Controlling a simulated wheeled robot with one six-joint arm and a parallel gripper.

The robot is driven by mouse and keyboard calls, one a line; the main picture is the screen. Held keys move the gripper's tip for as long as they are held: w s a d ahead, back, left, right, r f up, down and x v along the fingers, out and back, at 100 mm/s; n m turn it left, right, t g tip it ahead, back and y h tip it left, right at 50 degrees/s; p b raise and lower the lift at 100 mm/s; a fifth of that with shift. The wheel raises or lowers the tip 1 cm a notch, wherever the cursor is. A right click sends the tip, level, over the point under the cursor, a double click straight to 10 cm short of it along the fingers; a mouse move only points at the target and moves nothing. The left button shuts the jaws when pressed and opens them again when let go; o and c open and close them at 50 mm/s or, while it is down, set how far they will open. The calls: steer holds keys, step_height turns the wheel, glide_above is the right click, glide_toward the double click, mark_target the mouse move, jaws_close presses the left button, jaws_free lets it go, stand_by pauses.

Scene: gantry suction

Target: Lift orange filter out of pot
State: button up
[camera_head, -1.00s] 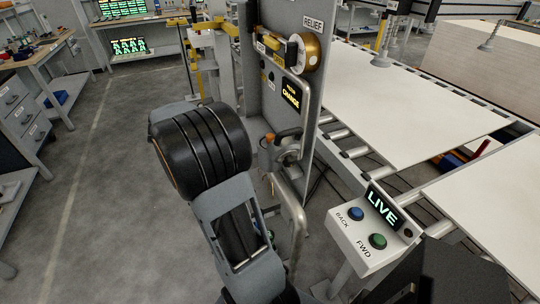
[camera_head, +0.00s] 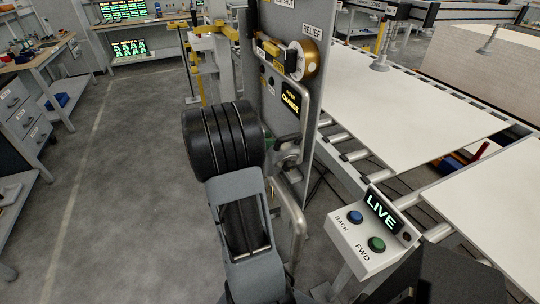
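My arm's black ribbed joint stands in front of the lower part of the grey panel (camera_head: 320,165). My gripper does not show; it may be hidden behind this joint. A small grey metal fitting (camera_head: 289,155) on the panel, with a curved pipe, shows just right of the joint. I cannot tell whether it is the pot. No orange filter can be made out.
A control box (camera_head: 371,236) with blue and green buttons stands right. White boards (camera_head: 405,105) lie on the roller conveyor. Floor at left is clear.

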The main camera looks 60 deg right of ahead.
steer(key=shift+s+d+f, duration=0.2)
steer(key=shift+s+d, duration=0.1)
steer(key=shift+d, duration=0.1)
steer(key=shift+c, duration=0.3)
jaws_close()
steer(key=shift+r, duration=0.1)
